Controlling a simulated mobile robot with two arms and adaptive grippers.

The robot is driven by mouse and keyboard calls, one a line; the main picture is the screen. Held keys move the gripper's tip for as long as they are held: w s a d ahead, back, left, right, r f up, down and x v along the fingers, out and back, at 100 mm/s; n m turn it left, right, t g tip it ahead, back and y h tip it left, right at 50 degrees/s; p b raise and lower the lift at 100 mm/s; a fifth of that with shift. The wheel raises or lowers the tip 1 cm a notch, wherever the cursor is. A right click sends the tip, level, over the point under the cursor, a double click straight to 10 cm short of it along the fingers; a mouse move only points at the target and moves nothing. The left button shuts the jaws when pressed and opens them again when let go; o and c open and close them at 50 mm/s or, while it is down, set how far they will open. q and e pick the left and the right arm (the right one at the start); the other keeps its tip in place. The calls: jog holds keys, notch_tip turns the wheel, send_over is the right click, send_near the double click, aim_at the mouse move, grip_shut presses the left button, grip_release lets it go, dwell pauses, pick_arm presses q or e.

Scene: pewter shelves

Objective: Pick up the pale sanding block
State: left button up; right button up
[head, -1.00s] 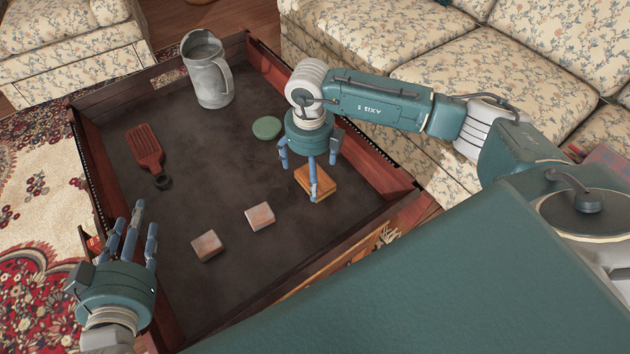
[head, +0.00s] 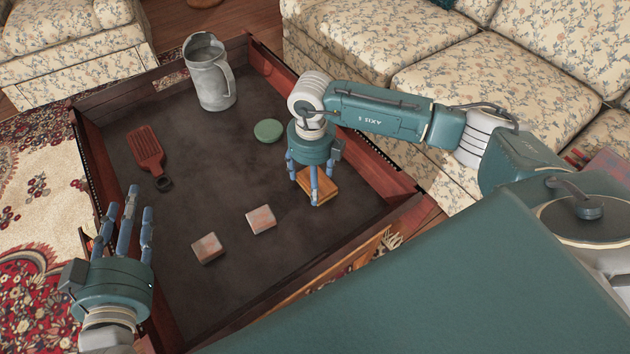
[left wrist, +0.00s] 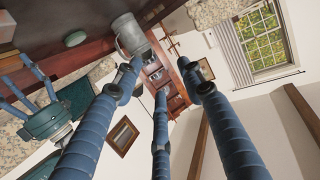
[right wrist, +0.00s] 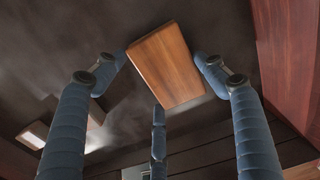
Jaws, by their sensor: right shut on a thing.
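An orange-tan block (head: 319,184) is at the right side of the dark tray-like drawer floor. My right gripper (head: 313,187) points down over it with its fingers shut on it; the right wrist view shows the block (right wrist: 166,65) between the fingertips. Whether it is clear of the floor I cannot tell. Two paler, pinkish-grey blocks lie apart from it, one near the middle (head: 261,219) and one further left (head: 207,248). My left gripper (head: 130,207) is open and empty above the left wall; its spread fingers show in the left wrist view (left wrist: 160,90).
A grey metal jug (head: 210,75) stands at the back. A green disc (head: 268,130) and a red-brown slotted tool (head: 147,150) lie on the floor. Raised wooden walls (head: 375,140) surround it. A floral sofa (head: 430,60) is behind on the right.

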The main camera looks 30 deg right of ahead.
jog(key=shift+r, duration=0.15)
notch_tip(320, 180, up, 4)
jog(key=shift+r+p, duration=0.15)
jog(key=shift+p, duration=0.6)
notch_tip(320, 180, up, 5)
jog(key=shift+r+p, duration=0.2)
jog(key=shift+p, duration=0.4)
jog(key=o, duration=0.5)
jog(key=c, duration=0.3)
pick_arm(q)
jog(key=s+a+f+g+y, duration=0.2)
jog(key=s+f+g, duration=0.5)
jog(key=f, duration=0.5)
jog(key=shift+s+a, duration=0.9)
pick_arm(e)
jog(key=shift+r, duration=0.1)
